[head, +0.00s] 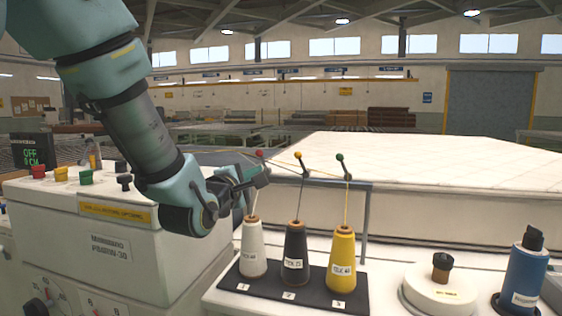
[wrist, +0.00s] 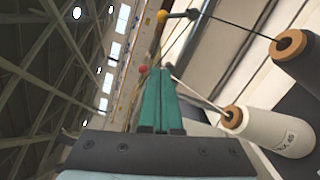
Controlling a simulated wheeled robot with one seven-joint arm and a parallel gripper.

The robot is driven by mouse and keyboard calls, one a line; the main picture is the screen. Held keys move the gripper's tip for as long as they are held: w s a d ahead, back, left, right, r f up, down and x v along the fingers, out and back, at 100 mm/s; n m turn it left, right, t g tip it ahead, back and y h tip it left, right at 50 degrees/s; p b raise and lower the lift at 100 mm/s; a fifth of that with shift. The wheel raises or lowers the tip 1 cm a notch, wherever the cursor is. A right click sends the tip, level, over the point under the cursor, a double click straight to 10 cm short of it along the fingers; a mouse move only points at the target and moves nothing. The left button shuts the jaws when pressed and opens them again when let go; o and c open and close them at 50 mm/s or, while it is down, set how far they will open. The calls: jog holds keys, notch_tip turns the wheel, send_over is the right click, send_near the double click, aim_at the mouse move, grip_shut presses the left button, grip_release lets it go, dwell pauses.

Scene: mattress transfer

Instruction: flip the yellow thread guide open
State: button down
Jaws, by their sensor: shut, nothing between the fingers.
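The yellow thread guide (head: 298,156) is a thin dark lever with a yellow-orange ball, standing between the red-tipped guide (head: 259,153) and the green-tipped guide (head: 340,157). In the wrist view the yellow ball (wrist: 162,16) shows at the top, with its bar running right. My gripper (head: 264,174) is shut and empty, left of the yellow guide and close by the red one. In the wrist view the teal fingers of my gripper (wrist: 157,75) are together, their tips beside the red ball (wrist: 143,69) and below the yellow ball. I cannot tell whether they touch the red guide.
White (head: 254,250), black (head: 294,255) and yellow (head: 342,262) thread cones stand on a dark base (head: 262,291) below the guides. Threads rise from the cones. A quilted white mattress (head: 450,160) lies behind. A control box (head: 85,220) with coloured buttons stands left; a blue bottle (head: 526,275) stands right.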

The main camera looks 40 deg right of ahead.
aim_at(301, 161)
jog(key=shift+w, duration=0.1)
jog(key=w+d+r+p, duration=0.1)
jog(key=d+p, duration=0.5)
jog(key=d, duration=0.5)
jog(key=shift+w+d+r, duration=0.15)
jog(key=shift+w+d, duration=0.05)
jog(key=shift+w, duration=0.2)
